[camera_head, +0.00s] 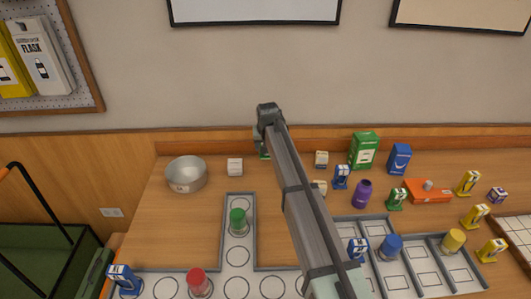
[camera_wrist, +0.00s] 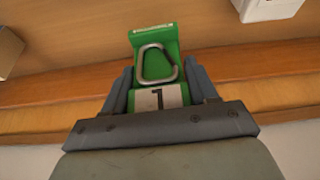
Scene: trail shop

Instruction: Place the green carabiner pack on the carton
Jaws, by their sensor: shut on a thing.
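My gripper (camera_wrist: 157,90) is shut on a green carabiner pack (camera_wrist: 150,40), with a grey metal carabiner and a white label marked 1. In the head view my gripper is at the back of the table, mostly hidden by my arm; a sliver of green (camera_head: 263,151) shows beside it. Another green carabiner pack (camera_head: 397,199) stands on the table to the right. I cannot tell for sure which box is the carton: a small white box (camera_head: 235,167) stands left of my gripper, and a small beige box (camera_head: 321,158) stands to the right.
A metal pot (camera_head: 186,174) is at the left. The back ledge and wall are close.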

